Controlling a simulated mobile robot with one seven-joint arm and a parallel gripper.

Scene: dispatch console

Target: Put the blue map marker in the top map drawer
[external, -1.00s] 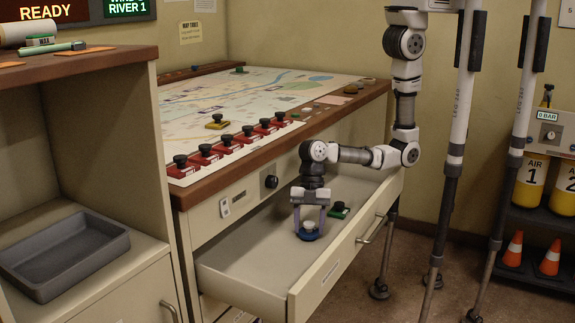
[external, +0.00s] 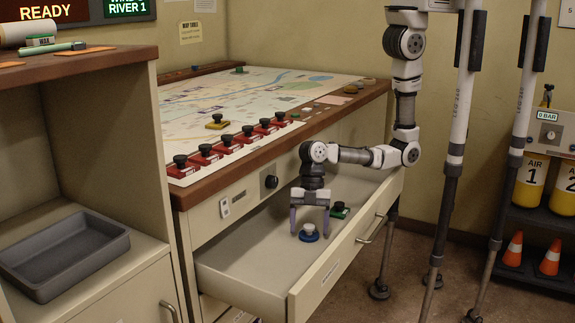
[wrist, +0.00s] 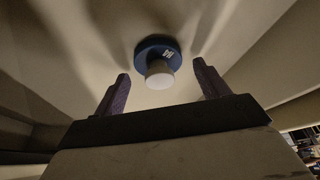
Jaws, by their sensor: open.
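The blue map marker (external: 309,233) is a round blue disc with a pale knob. It rests on the floor of the open top map drawer (external: 250,262). In the wrist view the blue marker (wrist: 158,58) sits just beyond the fingertips, with its knob toward me. My gripper (external: 310,231) is inside the drawer, pointing down over the marker. Its two purple fingers are spread apart, and they show in the wrist view (wrist: 163,78) on either side of the knob with clear gaps.
A green marker (external: 340,210) lies in the drawer behind the blue one. A grey tray (external: 64,255) sits on the left shelf.

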